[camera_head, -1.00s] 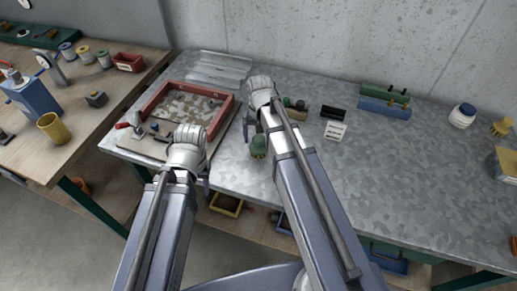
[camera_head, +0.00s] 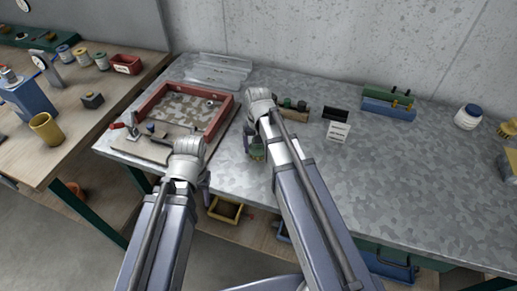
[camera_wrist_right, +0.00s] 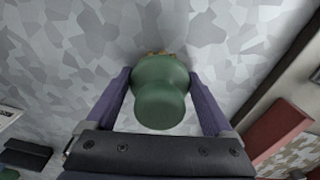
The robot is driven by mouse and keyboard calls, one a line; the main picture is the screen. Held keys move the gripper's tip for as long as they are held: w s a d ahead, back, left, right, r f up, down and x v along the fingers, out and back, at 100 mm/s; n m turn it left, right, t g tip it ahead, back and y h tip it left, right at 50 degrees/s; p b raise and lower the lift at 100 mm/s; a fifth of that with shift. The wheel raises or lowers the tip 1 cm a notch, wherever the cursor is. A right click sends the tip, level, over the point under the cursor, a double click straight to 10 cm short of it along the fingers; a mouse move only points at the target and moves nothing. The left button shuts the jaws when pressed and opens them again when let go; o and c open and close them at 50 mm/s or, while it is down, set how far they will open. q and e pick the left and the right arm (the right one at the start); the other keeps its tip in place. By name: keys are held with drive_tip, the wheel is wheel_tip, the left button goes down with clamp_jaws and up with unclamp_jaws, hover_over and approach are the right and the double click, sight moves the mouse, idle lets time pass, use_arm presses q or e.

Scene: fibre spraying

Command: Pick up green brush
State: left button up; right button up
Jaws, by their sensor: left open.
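The green brush (camera_head: 257,153) stands on the grey metal table near its front edge, partly covered by my right gripper (camera_head: 252,143). In the right wrist view, its rounded green handle (camera_wrist_right: 160,92) points at the camera between the two purple fingers of my right gripper (camera_wrist_right: 160,80). A bit of tan shows at its far end. The fingers are close on both sides of the handle; whether they press on it I cannot tell. My left gripper (camera_head: 204,184) is open and empty at the table's front edge, left of the brush, mostly hidden by its wrist.
A red frame (camera_head: 222,118) on a board with a toggle clamp lies left of the brush. Behind are a wooden block (camera_head: 297,111), a black holder (camera_head: 335,114) and a white card (camera_head: 338,131). The table's right side is mostly free.

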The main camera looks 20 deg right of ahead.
drive_tip(key=c, duration=1)
wheel_tip(320, 180, up, 10)
drive_tip(key=p, duration=1)
